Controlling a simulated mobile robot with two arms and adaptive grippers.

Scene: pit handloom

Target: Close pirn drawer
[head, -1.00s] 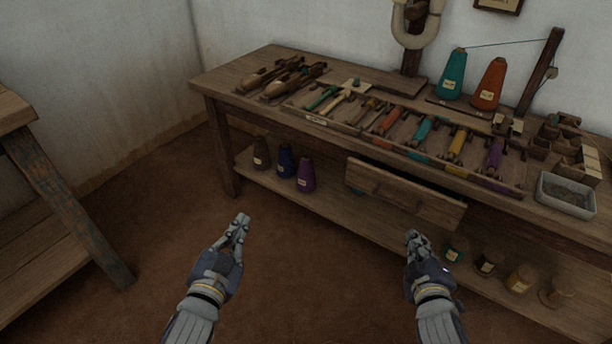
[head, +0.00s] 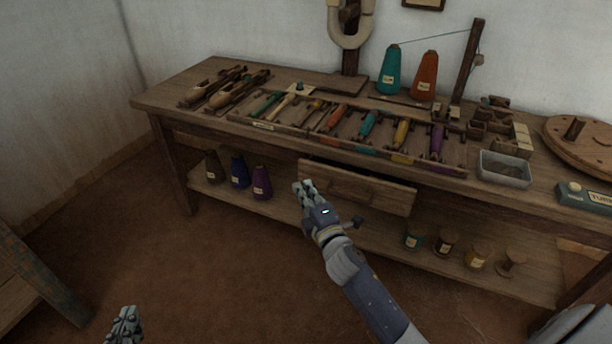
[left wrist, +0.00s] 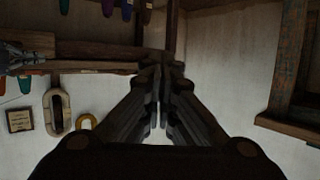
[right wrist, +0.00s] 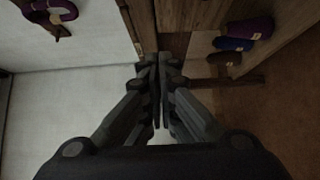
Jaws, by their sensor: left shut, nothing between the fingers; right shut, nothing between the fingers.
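The pirn drawer (head: 345,187) is a wooden drawer under the bench top. Its front with a bar handle stands out from the bench, so it is partly open. My right gripper (head: 303,188) is shut and empty. It is in front of the drawer's left end in the head view; I cannot tell whether it touches. It also shows shut in the right wrist view (right wrist: 158,62). My left gripper (head: 126,314) is low at the bottom edge of the head view, well away from the drawer. It shows shut and empty in the left wrist view (left wrist: 160,75).
The bench top (head: 165,98) carries shuttles, a tray of coloured pirns, cones and a grey bin (head: 504,168). The lower shelf (head: 330,232) holds dark cones (head: 262,183) at left and several small spools at right. The floor in front is clear.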

